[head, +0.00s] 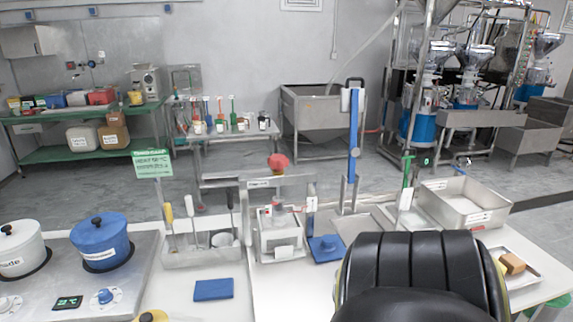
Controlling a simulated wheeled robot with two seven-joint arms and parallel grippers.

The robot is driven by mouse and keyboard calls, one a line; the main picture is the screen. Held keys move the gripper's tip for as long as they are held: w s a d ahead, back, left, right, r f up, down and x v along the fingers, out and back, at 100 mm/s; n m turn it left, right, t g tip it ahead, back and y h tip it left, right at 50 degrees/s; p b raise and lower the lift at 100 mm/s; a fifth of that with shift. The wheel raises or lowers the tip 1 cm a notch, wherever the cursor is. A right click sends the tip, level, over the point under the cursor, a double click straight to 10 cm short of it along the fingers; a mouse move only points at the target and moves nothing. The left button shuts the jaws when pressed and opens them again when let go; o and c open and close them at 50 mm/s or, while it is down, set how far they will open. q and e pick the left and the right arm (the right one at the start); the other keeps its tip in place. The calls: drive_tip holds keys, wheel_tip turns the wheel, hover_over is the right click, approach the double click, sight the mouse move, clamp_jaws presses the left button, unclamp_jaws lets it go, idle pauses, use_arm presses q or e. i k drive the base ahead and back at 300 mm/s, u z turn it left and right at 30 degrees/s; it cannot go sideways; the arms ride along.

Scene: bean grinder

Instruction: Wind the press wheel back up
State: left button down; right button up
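A small press (282,240) with a pale boxy frame stands near the middle of the white table. A red wheel (278,161) sits at its top, above a crossbar, with a reddish part lower down inside the frame. I cannot tell how far the press is wound. Neither of my grippers shows in the head view.
A large black ribbed shape (415,275) hides the table's front right. Left are a blue pot (100,241) and a white pot (20,248) on a metal hotplate. A tool rack (202,256), blue pad (213,289) and steel tray (465,202) surround the press.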

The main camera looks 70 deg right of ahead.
sight(278, 162)
drive_tip(key=k, duration=0.35)
drive_tip(key=z, duration=1.35)
drive_tip(key=i, duration=0.5)
